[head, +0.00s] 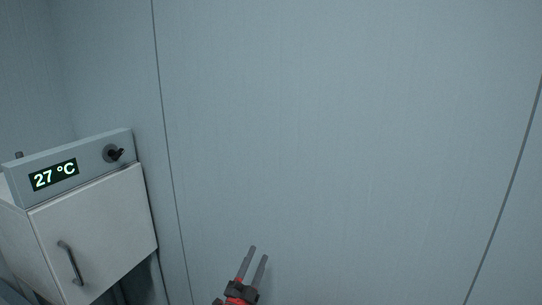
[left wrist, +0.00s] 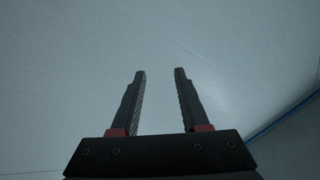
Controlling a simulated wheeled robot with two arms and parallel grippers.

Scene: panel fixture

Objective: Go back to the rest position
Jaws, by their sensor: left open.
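My left gripper (head: 257,259) shows at the bottom of the head view, its two dark fingers pointing up in front of the plain wall. In the left wrist view its fingers (left wrist: 159,75) stand apart with nothing between them, so it is open and empty. My right gripper is in neither view.
A pale cabinet (head: 100,235) with a handle stands at the left. On top is a panel (head: 88,163) with a display (head: 54,175) reading 27 °C and a black knob (head: 114,154). The grey-blue wall (head: 340,130) fills the middle and right, bare.

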